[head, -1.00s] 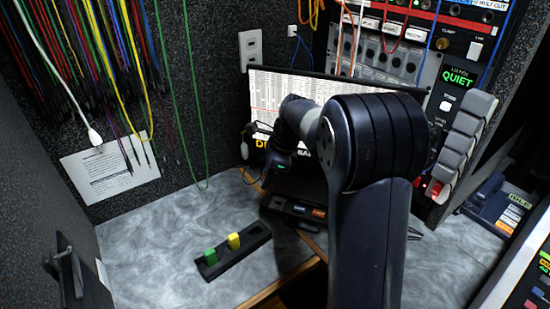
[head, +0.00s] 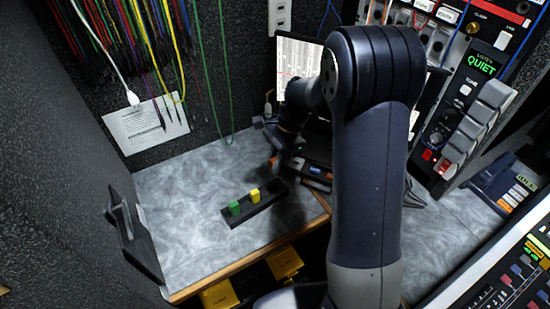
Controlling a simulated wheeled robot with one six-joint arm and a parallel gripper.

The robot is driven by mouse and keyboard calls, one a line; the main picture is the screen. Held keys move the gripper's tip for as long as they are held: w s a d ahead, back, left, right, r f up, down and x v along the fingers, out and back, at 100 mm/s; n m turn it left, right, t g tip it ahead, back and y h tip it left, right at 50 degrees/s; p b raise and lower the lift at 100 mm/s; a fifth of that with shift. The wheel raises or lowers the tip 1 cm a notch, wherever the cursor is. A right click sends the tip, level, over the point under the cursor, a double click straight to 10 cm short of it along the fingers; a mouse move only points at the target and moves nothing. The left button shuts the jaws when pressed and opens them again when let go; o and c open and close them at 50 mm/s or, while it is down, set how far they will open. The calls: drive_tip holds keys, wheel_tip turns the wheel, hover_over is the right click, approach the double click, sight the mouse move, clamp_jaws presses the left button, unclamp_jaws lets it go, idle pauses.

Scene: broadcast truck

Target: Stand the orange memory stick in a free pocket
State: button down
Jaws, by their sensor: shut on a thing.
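A low black rack (head: 270,203) lies on the grey marbled desk. A green stick (head: 234,208) stands upright near its left end, and a yellow stick (head: 255,195) stands near its middle. The rack's right part has no stick standing in it. My gripper (head: 287,163) is above the desk just behind the rack's right end, apart from it, dark and partly behind my own arm. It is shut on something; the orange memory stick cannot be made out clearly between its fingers.
A dark unit (head: 318,172) with small coloured labels lies right of my gripper. A monitor (head: 297,68) stands behind. A black bracket (head: 132,235) rises at the left. The desk's wooden front edge (head: 235,264) is near the rack. Bare desk lies left of the rack.

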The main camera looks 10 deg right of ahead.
drive_tip(key=shift+r+p, duration=0.1)
drive_tip(key=shift+p, duration=0.25)
drive_tip(key=shift+f+b, duration=1.8)
drive_tip(key=shift+f, duration=1.2)
drive_tip(key=shift+p, duration=0.5)
drive_tip(key=shift+f+b, duration=1.05)
drive_tip(key=shift+f, duration=0.7)
drive_tip(key=c, duration=1.3)
unclamp_jaws()
drive_tip(key=shift+r, duration=0.1)
